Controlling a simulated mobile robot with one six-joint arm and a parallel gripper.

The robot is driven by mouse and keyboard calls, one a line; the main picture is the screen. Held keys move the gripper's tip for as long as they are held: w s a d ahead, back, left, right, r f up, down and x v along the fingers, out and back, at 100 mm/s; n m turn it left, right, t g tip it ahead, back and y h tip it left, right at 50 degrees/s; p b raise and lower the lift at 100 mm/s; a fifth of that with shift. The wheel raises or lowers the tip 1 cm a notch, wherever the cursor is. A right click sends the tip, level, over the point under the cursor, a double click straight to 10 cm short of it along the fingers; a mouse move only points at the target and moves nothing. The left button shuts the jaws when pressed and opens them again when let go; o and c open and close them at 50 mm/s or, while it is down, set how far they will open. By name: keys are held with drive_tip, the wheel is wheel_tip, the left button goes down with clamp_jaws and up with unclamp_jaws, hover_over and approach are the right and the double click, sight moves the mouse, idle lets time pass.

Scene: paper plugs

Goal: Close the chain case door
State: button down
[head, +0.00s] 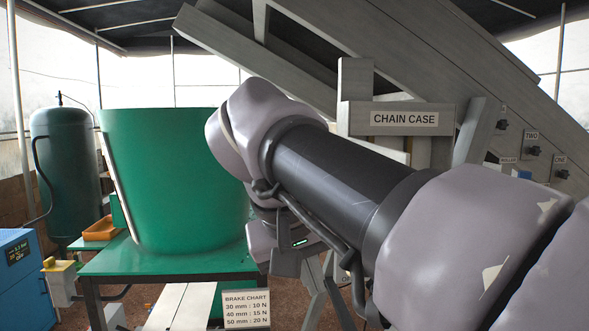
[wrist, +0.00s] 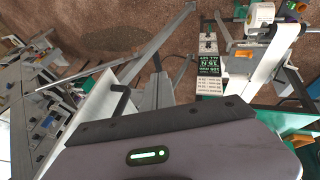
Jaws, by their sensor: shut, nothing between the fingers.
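The chain case (head: 356,80) is a pale grey box with a "CHAIN CASE" label, in the upper middle of the head view behind my arm. A slanted grey panel (head: 473,130) stands at its right; I cannot tell whether it is the door. In the wrist view a pale panel (wrist: 92,112) with a black bar handle (wrist: 121,101) lies left of my gripper and looks like the door. My gripper (head: 290,243) hangs beyond my forearm, left of and below the label, shut and empty. Its fingertips are not clear. I see no contact with the panel.
A green tub (head: 175,185) stands on a green table (head: 160,262) to the left. A brake chart sign (head: 246,309) is low in front. Slanted grey beams (head: 400,50) and several switches (head: 532,150) fill the right. Grey frame legs (head: 318,290) stand below my gripper.

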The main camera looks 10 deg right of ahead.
wheel_tip(320, 180, up, 11)
drive_tip(key=t+h+p, duration=0.1)
drive_tip(key=p, duration=0.2)
drive_tip(key=w+d+f+b, duration=0.2)
drive_tip(key=w+d+f, duration=0.4)
drive_tip(key=f, duration=0.1)
drive_tip(key=shift+d+f, duration=0.25)
drive_tip(key=shift+d, duration=0.15)
